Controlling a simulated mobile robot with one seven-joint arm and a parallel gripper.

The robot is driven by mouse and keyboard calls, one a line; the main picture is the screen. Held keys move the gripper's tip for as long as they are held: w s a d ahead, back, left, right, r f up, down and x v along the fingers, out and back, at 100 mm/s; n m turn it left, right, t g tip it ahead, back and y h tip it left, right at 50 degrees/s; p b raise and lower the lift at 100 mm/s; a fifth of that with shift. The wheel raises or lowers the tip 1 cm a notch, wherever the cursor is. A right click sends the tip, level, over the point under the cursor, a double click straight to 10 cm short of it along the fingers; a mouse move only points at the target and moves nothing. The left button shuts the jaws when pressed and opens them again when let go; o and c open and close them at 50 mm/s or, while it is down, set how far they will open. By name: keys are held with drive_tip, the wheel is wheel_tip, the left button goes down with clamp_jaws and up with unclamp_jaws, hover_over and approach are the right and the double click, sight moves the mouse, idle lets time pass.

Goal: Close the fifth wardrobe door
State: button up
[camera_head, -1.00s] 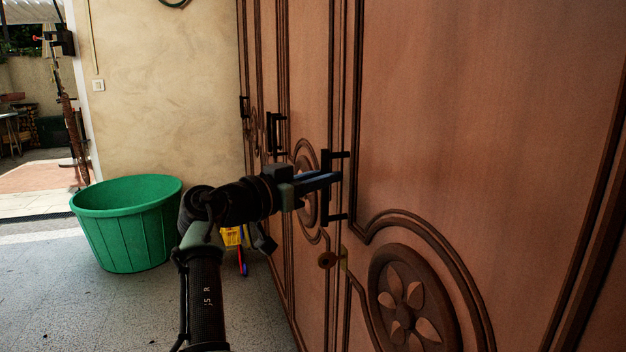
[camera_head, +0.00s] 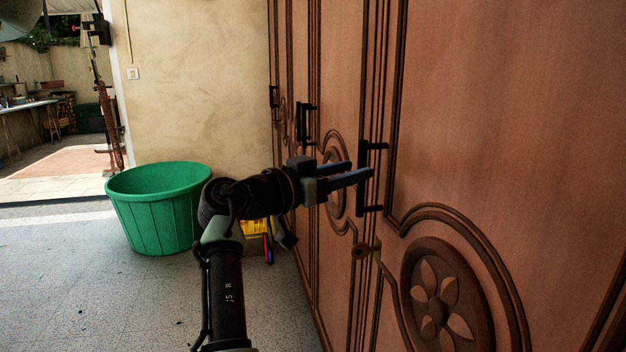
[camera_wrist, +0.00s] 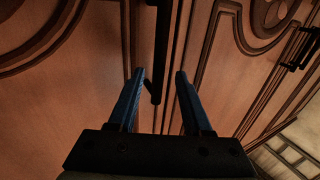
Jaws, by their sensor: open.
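A brown panelled wardrobe door (camera_head: 490,120) with a carved flower medallion fills the right of the head view. It looks flush or nearly flush with its neighbour; I cannot tell whether a small gap stays. Its upright black bar handle (camera_head: 362,203) is near its left edge. My gripper (camera_head: 360,169) is open at the handle's mid height. In the wrist view, the handle (camera_wrist: 161,45) runs between and beyond the blue fingertips (camera_wrist: 160,74). The fingers do not grip it, and I cannot tell whether they touch it. Which door counts as fifth is not marked.
More wardrobe doors with black handles (camera_head: 302,122) run back on the left. A key or knob (camera_head: 361,251) sticks out below the handle. A green tub (camera_head: 158,210) and a yellow item (camera_head: 255,227) stand on the floor. The floor at front left is clear.

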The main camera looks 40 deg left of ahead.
drive_tip(key=s+a, duration=0.1)
drive_tip(key=s, duration=0.9)
drive_tip(key=shift+s+a, duration=0.15)
